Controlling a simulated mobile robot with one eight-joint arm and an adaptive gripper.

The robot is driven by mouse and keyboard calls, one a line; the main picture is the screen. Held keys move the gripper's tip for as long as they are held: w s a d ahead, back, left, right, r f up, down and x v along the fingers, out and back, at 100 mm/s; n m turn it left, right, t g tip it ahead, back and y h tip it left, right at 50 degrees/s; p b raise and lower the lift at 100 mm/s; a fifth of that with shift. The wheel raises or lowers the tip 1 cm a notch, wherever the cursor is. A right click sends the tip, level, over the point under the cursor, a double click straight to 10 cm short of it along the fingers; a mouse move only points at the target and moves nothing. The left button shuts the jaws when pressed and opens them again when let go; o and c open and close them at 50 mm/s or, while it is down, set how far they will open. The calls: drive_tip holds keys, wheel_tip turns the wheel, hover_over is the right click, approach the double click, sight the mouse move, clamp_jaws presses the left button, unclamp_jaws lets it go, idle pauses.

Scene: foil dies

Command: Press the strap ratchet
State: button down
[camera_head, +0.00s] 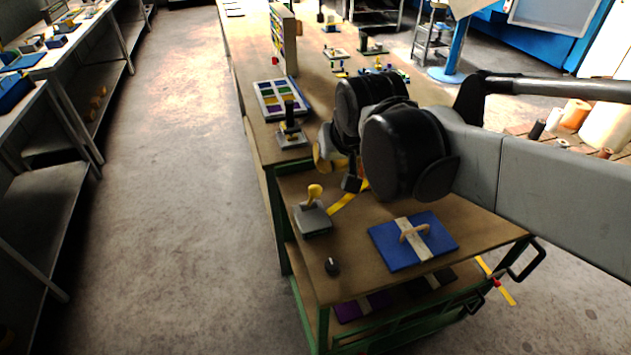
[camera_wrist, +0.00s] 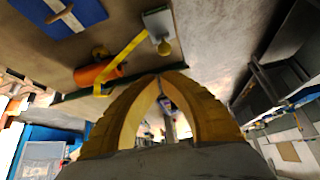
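The strap ratchet (camera_head: 313,218) has a grey base and a raised yellow knobbed lever. It sits at the left edge of the near cart top, with a yellow strap running from it. It also shows at the upper middle of the wrist view (camera_wrist: 158,22), with the knob towards my fingers. My gripper (camera_head: 322,156) is beyond the ratchet and apart from it, partly hidden behind my wrist in the head view. In the wrist view its two yellow fingers (camera_wrist: 160,76) curve together and meet at the tips, with nothing held between them.
A blue panel with a wooden handle (camera_head: 398,245) lies right of the ratchet. A small black knob (camera_head: 332,267) is at the near edge. An orange roll (camera_wrist: 98,73) lies by the strap. A black-handled press (camera_head: 291,133) stands on the long bench behind. The left aisle is clear.

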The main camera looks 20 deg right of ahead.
drive_tip(key=w+f+m+b, duration=0.1)
drive_tip(key=w+f, duration=0.3)
drive_tip(key=w, duration=0.6)
drive_tip(key=shift+w+d+f+b, duration=0.15)
drive_tip(key=shift+w+d+b, duration=0.15)
drive_tip(key=shift+d, duration=0.05)
drive_tip(key=b, duration=0.5)
hover_over(312, 199)
drive_tip(key=w+d, duration=0.1)
drive_tip(key=d, duration=0.1)
wheel_tip(312, 199, down, 9)
drive_tip(key=shift+a+f, duration=0.15)
drive_tip(key=shift+f, duration=0.05)
